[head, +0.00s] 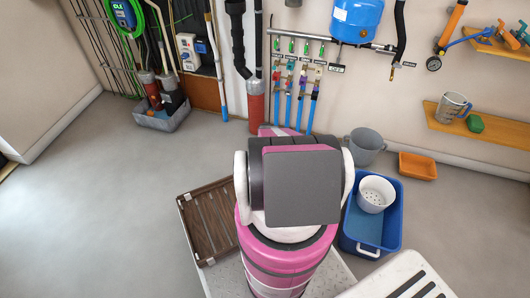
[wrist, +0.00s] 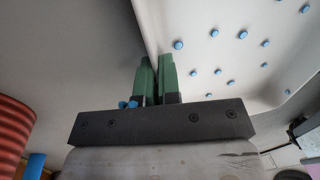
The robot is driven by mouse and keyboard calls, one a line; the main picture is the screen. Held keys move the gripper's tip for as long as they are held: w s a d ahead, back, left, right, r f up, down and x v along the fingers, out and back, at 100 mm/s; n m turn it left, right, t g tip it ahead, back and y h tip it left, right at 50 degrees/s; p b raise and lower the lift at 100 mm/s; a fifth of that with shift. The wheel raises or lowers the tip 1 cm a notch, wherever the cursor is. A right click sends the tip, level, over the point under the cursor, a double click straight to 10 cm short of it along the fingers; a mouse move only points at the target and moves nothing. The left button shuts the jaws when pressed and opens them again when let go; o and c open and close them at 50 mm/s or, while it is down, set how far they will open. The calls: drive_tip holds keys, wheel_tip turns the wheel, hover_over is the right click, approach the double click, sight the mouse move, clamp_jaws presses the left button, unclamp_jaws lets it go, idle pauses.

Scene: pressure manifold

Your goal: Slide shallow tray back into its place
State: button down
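A pale shallow tray (wrist: 222,48) with small blue dots on its face and a rounded corner fills the upper right of the wrist view. My gripper (wrist: 156,60) has two green fingers close together, and the tray's thin edge runs down to the narrow gap between them. The fingers look shut on that edge, though the contact itself is hard to see. In the head view my own arm hides the gripper and the held tray.
A brown slatted tray (head: 190,221) lies on the floor to the left. A blue tub (head: 391,243) with a white pot (head: 376,194), a grey bucket (head: 366,145) and an orange tray (head: 417,166) stand to the right. Pipes line the back wall. The left floor is clear.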

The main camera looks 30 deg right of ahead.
drive_tip(key=shift+d, duration=0.1)
drive_tip(key=shift+s+d, duration=0.2)
drive_tip(key=shift+d, duration=2.7)
drive_tip(key=shift+d, duration=0.15)
drive_tip(key=shift+s+d, duration=0.2)
drive_tip(key=shift+d, duration=2.65)
drive_tip(key=c, duration=1.2)
unclamp_jaws()
drive_tip(key=shift+c, duration=0.2)
drive_tip(key=shift+r, duration=0.15)
